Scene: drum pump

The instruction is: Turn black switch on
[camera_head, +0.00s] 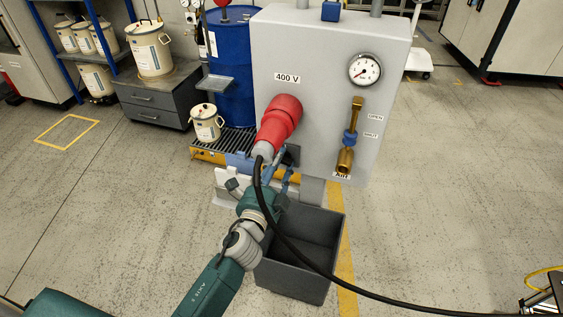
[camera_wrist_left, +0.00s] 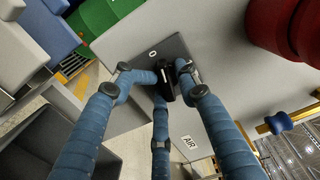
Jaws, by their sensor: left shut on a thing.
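The black switch (camera_wrist_left: 166,84) is a dark knob on a dark grey plate (camera_wrist_left: 178,52) marked "0", on the side of the grey cabinet (camera_head: 325,85). In the wrist view my left gripper (camera_wrist_left: 168,80) has its blue fingers closed around the knob, touching it. The white mark on the knob is partly visible, but its exact setting is hard to tell. My right gripper is not in view.
A black cable (camera_head: 345,292) runs from the plug past my left gripper to the right. An open grey bin (camera_head: 331,240) stands below. A gauge (camera_head: 365,69) and brass air valve (camera_head: 350,140) are on the cabinet. A blue drum (camera_head: 231,65) stands behind.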

